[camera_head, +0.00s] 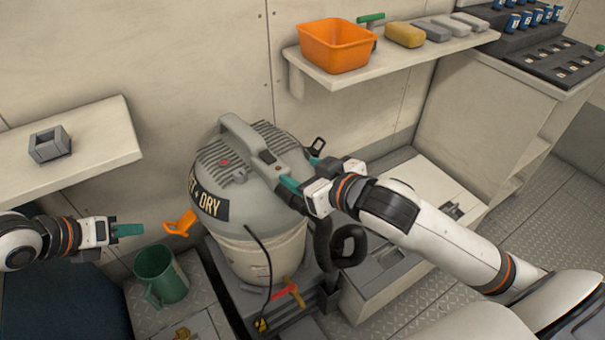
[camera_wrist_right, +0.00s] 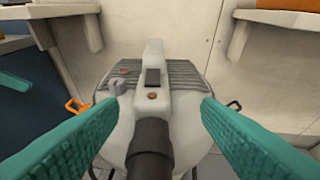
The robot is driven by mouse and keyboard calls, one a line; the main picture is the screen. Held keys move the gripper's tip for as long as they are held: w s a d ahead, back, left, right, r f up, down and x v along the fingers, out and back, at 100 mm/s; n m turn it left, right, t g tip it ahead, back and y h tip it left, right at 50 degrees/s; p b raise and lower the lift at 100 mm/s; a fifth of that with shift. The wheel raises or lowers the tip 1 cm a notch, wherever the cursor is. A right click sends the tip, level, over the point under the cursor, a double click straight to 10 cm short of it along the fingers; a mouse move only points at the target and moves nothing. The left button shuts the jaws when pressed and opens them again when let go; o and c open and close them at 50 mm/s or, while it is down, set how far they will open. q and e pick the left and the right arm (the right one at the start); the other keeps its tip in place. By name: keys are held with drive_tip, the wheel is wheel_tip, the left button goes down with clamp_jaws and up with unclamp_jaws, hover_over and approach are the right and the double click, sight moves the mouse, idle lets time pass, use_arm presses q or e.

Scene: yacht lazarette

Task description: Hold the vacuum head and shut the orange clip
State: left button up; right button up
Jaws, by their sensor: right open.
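The grey vacuum head (camera_head: 240,170), with a raised handle and a "DRY" label, sits on a cream drum (camera_head: 245,258). The orange clip (camera_head: 181,224) sticks outward from the head's left side, swung away from the drum; it also shows in the right wrist view (camera_wrist_right: 77,105). My right gripper (camera_head: 303,173) is at the head's right side. In the right wrist view its teal fingers (camera_wrist_right: 158,115) are spread wide, with the head and handle between and beyond them, nothing gripped. My left gripper (camera_head: 140,230) is left of the clip, apart from it; its finger gap is not clear.
A green mug (camera_head: 161,275) stands below the clip. A black hose (camera_head: 342,245) hangs at the drum's right. A red-handled valve (camera_head: 290,291) is low in front. A shelf (camera_head: 390,68) holds an orange bin (camera_head: 336,45).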

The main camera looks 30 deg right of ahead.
sight(274, 164)
drive_tip(key=shift+s+a, duration=0.2)
drive_tip(key=shift+a, duration=0.15)
drive_tip(key=shift+w+a, duration=0.1)
drive_tip(key=shift+w, duration=0.1)
drive_tip(key=shift+y, duration=0.3)
drive_tip(key=x, duration=1.1)
drive_tip(key=shift+w+f, duration=0.1)
drive_tip(key=shift+f, duration=0.15)
drive_tip(key=shift+c, duration=0.4)
clamp_jaws()
